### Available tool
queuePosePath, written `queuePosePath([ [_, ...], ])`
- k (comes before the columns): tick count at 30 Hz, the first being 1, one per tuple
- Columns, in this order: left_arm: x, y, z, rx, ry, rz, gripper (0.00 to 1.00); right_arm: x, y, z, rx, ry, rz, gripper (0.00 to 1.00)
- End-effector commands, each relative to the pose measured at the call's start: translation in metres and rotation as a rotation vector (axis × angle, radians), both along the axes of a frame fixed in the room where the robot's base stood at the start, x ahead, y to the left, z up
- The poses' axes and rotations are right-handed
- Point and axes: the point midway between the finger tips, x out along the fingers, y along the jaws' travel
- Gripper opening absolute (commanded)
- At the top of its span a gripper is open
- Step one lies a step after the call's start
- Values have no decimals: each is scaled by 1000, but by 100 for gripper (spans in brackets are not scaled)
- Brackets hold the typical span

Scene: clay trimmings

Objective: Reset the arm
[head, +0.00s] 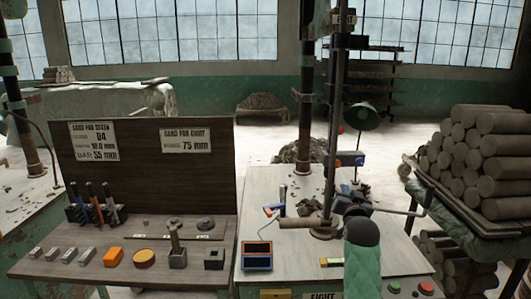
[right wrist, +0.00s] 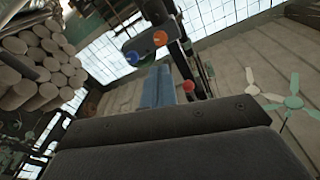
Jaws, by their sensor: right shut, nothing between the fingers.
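My right gripper (head: 362,232) shows as a dark, rounded end above a green padded sleeve at the front of the right-hand bench, in the head view. In the right wrist view its dark fingers (right wrist: 165,135) lie together across the bottom, shut and empty. Behind it in the head view, a vertical post (head: 334,120) rises from the bench. A grey bar (head: 395,210) extends to the right near the post's foot, and a wooden cylinder (head: 305,222) lies to the left of it. My left gripper is in neither view.
The left bench carries a sign board (head: 140,160), an orange block (head: 113,257) and several small metal blocks. A blue-and-red bin (head: 257,255) stands at the right bench's left edge. Red and green buttons sit at front right.

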Motion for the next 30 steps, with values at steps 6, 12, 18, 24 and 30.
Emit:
queuePosePath([
  [6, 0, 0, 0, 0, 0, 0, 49, -39, 17, -103, -46, 218, 40, 0],
  [12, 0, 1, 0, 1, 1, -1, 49, -91, 34, -197, -87, 432, 87, 0],
  [18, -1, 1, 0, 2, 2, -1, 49, -159, 50, -283, -129, 649, 142, 0],
  [24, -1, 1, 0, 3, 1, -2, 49, -240, 65, -357, -168, 864, 209, 0],
  [30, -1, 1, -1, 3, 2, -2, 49, -332, 80, -416, -202, 1077, 284, 0],
])
